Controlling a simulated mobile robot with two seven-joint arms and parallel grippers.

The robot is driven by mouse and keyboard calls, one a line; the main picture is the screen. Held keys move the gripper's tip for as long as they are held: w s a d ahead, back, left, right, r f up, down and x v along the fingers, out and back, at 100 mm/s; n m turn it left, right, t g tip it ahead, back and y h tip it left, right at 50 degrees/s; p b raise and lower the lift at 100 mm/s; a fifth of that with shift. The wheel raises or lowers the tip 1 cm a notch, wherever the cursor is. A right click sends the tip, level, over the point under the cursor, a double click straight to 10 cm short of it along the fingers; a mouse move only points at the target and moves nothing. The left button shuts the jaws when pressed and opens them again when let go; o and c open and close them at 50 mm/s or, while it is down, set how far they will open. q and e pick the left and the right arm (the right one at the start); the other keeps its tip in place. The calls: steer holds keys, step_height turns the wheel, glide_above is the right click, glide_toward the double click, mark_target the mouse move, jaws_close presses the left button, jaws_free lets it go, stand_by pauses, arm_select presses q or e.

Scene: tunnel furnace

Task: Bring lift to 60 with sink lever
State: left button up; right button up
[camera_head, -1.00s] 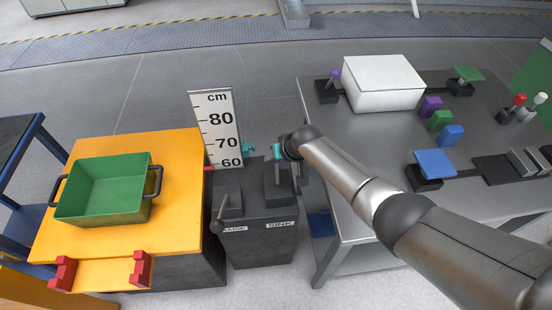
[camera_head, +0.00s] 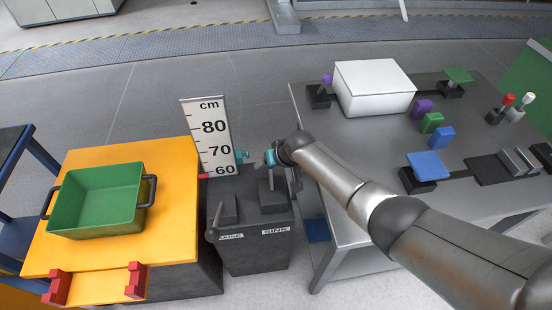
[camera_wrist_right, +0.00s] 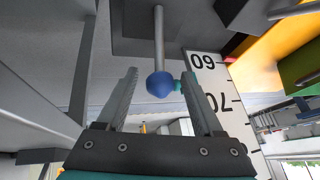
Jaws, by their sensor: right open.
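The lift's yellow platform (camera_head: 175,200) carries a green bin (camera_head: 97,205). Its red pointer (camera_head: 203,177) is about level with the 60 mark on the white scale (camera_head: 213,140); an exact match cannot be told. The dark lever console (camera_head: 255,240) has SINK and RAISE labels. My right gripper (camera_head: 272,158) is over the SINK side and hides the sink lever's top. In the wrist view, a lever with a blue knob (camera_wrist_right: 160,85) stands between the open fingers of my right gripper (camera_wrist_right: 160,80), with no clear contact. My left gripper is not in view.
The raise lever (camera_head: 214,222) leans toward the front on the console's left. A small teal piece (camera_head: 242,156) is beside the scale. A grey table (camera_head: 370,140) on the right holds a white box (camera_head: 375,85) and several coloured blocks. A blue frame (camera_head: 40,155) stands at left.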

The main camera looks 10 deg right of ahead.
steer(key=shift+s+d+r+p, duration=0.2)
steer(key=shift+r+p, duration=0.1)
steer(key=shift+r, duration=0.15)
arm_select(q)
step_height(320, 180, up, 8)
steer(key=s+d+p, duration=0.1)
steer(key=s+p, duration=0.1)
steer(key=p, duration=0.5)
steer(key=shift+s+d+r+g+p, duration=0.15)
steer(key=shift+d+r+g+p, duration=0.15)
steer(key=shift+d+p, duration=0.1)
arm_select(e)
steer(key=v, duration=1.4)
